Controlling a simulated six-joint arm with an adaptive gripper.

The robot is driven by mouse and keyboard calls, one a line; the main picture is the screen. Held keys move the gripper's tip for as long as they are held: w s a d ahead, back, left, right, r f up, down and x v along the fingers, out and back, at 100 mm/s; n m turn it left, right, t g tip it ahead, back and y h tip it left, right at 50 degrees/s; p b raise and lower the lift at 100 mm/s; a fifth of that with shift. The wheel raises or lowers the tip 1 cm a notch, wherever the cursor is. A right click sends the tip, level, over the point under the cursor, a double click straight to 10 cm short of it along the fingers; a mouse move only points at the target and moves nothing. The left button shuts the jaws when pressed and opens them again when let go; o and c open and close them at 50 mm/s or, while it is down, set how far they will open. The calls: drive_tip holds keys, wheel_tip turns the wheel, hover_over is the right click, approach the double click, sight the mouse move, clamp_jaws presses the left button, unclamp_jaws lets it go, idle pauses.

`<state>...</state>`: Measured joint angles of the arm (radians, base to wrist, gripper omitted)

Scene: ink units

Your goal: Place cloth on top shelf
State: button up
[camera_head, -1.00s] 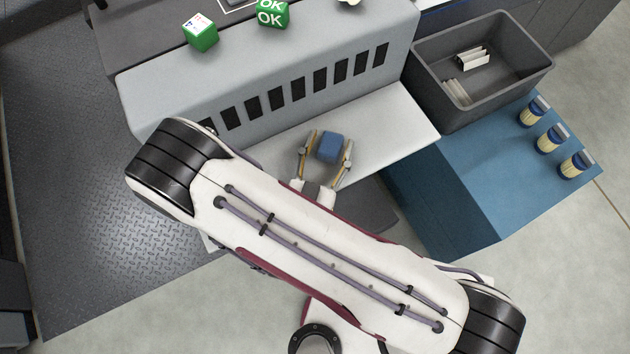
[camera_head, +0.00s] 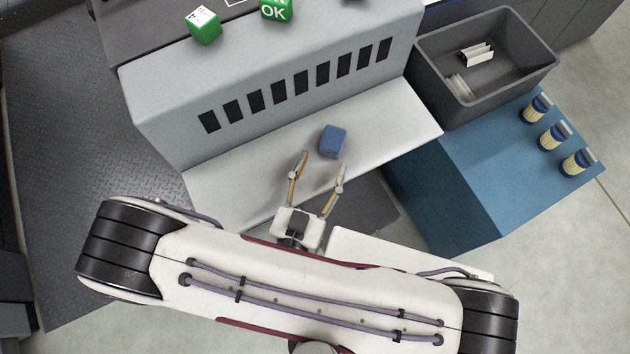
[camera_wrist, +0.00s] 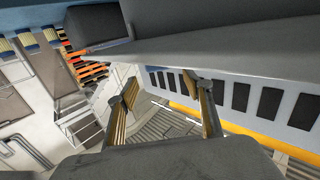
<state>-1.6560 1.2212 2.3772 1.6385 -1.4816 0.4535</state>
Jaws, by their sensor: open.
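The cloth (camera_head: 333,141) looks like a small blue folded block. It rests on the pale shelf (camera_head: 235,180), a flat ledge in front of the slotted grey panel. My gripper (camera_head: 322,163) is open and empty, just in front of the cloth, with its fingertips pointing towards it. The fingers appear apart from the cloth. In the wrist view the open fingers of my gripper (camera_wrist: 165,85) show with nothing between them, and I cannot make out the cloth there.
The grey panel (camera_head: 160,105) with dark slots rises behind the shelf. Green-and-white cubes (camera_head: 204,26) sit above it. A dark grey bin (camera_head: 430,75) with pale items stands at right, beside a blue surface (camera_head: 450,190) bearing blue-lidded containers (camera_head: 552,136).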

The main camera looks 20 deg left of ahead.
drive_tip(key=shift+s, duration=1.85)
drive_tip(key=shift+a, duration=0.1)
